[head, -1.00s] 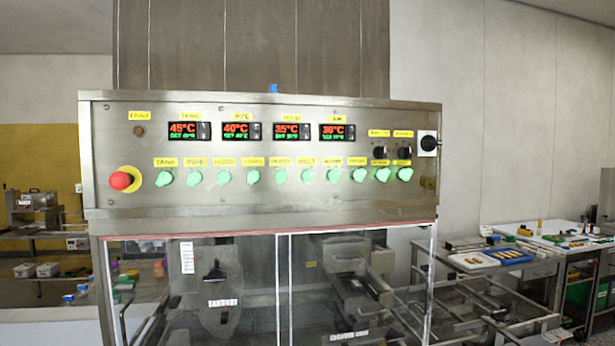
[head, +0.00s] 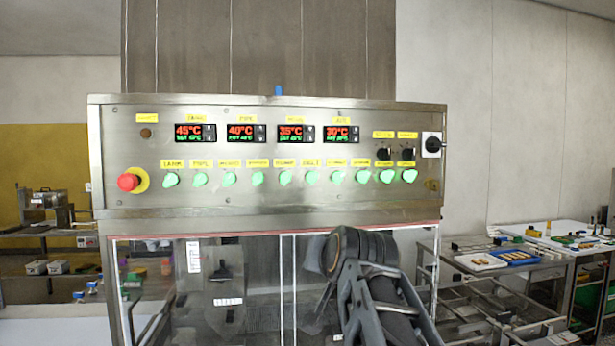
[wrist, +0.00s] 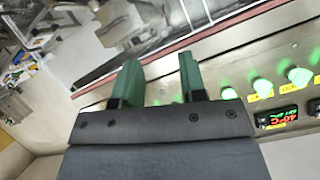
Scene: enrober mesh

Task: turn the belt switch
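The belt switch (head: 311,177) is a glowing green knob in the row along the steel control panel (head: 240,205), under a yellow label reading BELT in the head view. Its exact turn position is too small to tell. My arm rises in front of the clear doors, below and right of that knob. My gripper's fingers do not show clearly in the head view. In the wrist view my gripper (wrist: 158,72) has two green fingers standing apart, with nothing seen held between them. Several lit knobs (wrist: 262,86) show to their right; I cannot tell which is the belt switch there.
Similar green knobs flank the belt switch closely. A red emergency stop (head: 128,182) is at the panel's left end; black knobs (head: 384,154) and a rotary switch (head: 432,145) are at its right. A table with trays (head: 515,256) stands at right.

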